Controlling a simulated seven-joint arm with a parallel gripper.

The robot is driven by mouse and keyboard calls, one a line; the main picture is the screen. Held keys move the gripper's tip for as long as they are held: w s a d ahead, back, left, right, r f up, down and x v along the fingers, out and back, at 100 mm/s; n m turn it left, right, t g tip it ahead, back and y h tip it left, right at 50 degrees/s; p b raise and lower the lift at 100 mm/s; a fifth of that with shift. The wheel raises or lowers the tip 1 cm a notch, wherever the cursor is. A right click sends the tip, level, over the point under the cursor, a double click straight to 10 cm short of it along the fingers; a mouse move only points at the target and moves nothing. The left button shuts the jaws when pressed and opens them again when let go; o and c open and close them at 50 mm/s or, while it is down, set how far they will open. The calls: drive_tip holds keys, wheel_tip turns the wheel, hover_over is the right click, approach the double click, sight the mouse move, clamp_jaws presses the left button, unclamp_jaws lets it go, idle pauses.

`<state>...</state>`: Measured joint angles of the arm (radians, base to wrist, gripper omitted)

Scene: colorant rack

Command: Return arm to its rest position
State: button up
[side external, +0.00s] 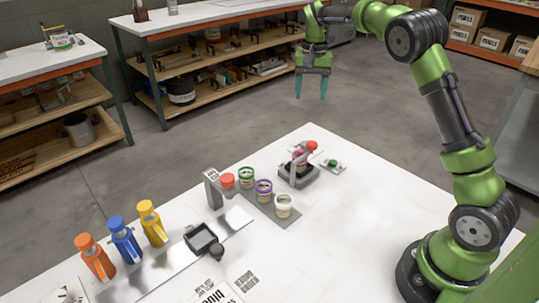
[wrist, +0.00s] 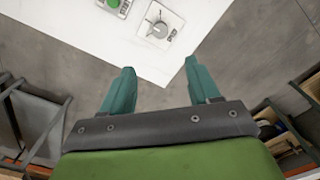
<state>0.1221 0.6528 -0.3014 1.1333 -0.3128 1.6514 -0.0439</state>
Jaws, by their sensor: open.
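My gripper (side external: 312,84) hangs in the air in the side external view, beyond the far corner of the white table (side external: 350,215). Its two teal fingers point down, apart, with nothing between them. In the wrist view my gripper (wrist: 160,90) shows both fingers spread and empty over the grey floor, close to the table corner. My green arm arches up from its base at the right of the table.
On the table stand orange (side external: 95,257), blue (side external: 125,239) and yellow (side external: 152,222) bottles, several small jars (side external: 264,190), a grey device with a red knob (side external: 298,172), and a green-button box (side external: 332,164). Workbenches (side external: 215,15) line the back. Open floor surrounds the gripper.

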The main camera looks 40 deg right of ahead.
drive_tip(key=s+a+r+n+t+y, duration=0.1)
drive_tip(key=s+a+r+n+t, duration=0.2)
drive_tip(key=s+a, duration=0.6)
drive_tip(key=s+a+r+n+t+y, duration=0.1)
drive_tip(key=s+a+r+n+t, duration=0.1)
drive_tip(key=s+a, duration=0.7)
drive_tip(key=s+r+t, duration=0.1)
drive_tip(key=s+t, duration=0.1)
drive_tip(key=s, duration=0.5)
drive_tip(key=shift+s+a+n, duration=0.15)
drive_tip(key=shift+s+n, duration=0.25)
